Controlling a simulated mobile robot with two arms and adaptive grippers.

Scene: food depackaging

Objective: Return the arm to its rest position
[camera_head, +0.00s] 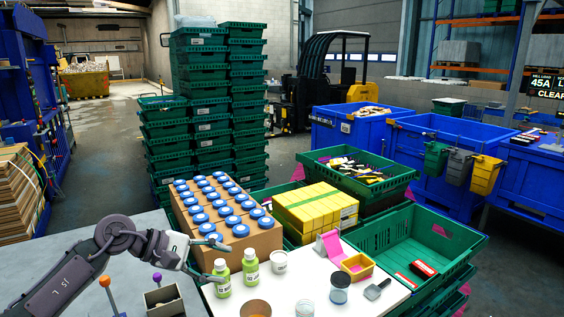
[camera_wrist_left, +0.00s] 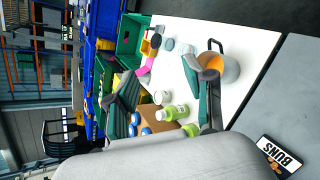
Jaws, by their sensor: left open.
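My left arm comes in from the left in the head view. Its gripper (camera_head: 212,260) is open beside the near left corner of the cardboard box (camera_head: 240,257) of blue-lidded jars, close to two green bottles with white caps (camera_head: 221,281). In the left wrist view the two fingers of the gripper (camera_wrist_left: 163,88) stand wide apart with nothing held between them. The green bottles (camera_wrist_left: 174,112) show beyond the fingers, with the box of blue-lidded jars behind them. I do not see my right gripper.
The white table (camera_head: 310,298) holds a white tub (camera_head: 279,261), a dark-lidded jar (camera_head: 340,289), a scraper (camera_head: 377,289) and a yellow tray (camera_head: 357,266). A pot (camera_wrist_left: 222,66) shows in the wrist view. Green crates (camera_head: 428,247) stand right; the grey table (camera_head: 130,285) is left.

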